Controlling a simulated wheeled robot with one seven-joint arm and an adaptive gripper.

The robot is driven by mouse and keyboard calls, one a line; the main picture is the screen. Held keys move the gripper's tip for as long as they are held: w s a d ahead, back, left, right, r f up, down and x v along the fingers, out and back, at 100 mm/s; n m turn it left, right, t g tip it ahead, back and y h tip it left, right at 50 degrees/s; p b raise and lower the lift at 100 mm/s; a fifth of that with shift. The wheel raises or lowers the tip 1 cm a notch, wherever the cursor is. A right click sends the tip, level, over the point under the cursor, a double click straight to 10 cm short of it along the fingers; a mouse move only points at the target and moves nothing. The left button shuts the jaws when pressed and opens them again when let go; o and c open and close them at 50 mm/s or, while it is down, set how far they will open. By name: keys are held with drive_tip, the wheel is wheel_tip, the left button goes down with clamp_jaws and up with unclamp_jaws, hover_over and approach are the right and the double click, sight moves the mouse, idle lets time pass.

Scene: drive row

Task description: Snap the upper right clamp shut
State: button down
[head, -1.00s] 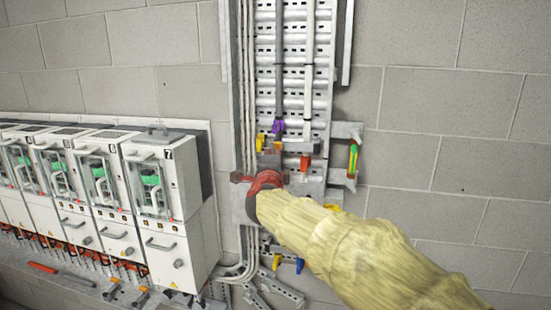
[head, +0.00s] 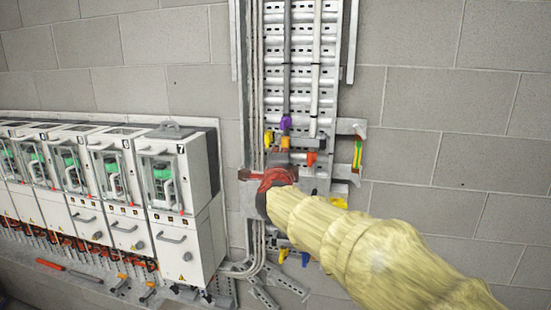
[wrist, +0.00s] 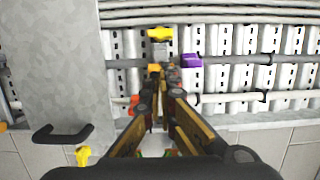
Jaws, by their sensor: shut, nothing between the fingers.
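The upper right clamp appears to be the orange-red piece (head: 311,158) on the white pipe (head: 316,60); in the wrist view a red-orange bit (wrist: 134,104) shows left of my fingers. I cannot tell whether it stands open. Beside it are an orange piece (head: 286,143), a yellow piece (head: 269,139) and a purple piece (head: 286,122) on the grey pipe. My gripper (wrist: 165,82) is shut and empty, its tips close to the orange piece in the wrist view; whether they touch is unclear. In the head view my arm hides the fingertips.
A bracket with a green and yellow piece (head: 357,153) juts out right of the ladder rack (head: 301,30). Yellow (head: 283,256) and blue (head: 305,259) pieces sit below my arm. White drive cabinets (head: 185,235) line the left wall. The wall at right is bare.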

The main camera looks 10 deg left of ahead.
drive_tip(key=s+a+b, duration=0.1)
drive_tip(key=s+a, duration=0.6)
drive_tip(key=s+a+f+n+g+y, duration=0.5)
drive_tip(key=s+a+f+n+y, duration=0.15)
drive_tip(key=a+f+n, duration=0.35)
drive_tip(key=s+d+f+n+g+b, duration=0.3)
drive_tip(key=s+d+f+n+g, duration=0.15)
drive_tip(key=s+f, duration=0.4)
drive_tip(key=s+d+f+n+g+h+b, duration=0.1)
drive_tip(key=s+d+f+h+b, duration=0.1)
drive_tip(key=s+d+f+b, duration=0.5)
drive_tip(key=s+d+f+g+h+b, duration=0.1)
drive_tip(key=s+d+f+h+b, duration=0.2)
drive_tip(key=s+d+f+b, duration=0.5)
drive_tip(key=s+d+f+n+g+h+b, duration=0.1)
drive_tip(key=s+d+f+b, duration=0.7)
drive_tip(key=d+f, duration=1.2)
drive_tip(key=s+d+h, duration=0.1)
drive_tip(key=d, duration=0.3)
drive_tip(key=shift+s+d+f+n+h, duration=0.2)
drive_tip(key=shift+s+d+n+h, duration=0.1)
drive_tip(key=shift+d+n+h, duration=0.1)
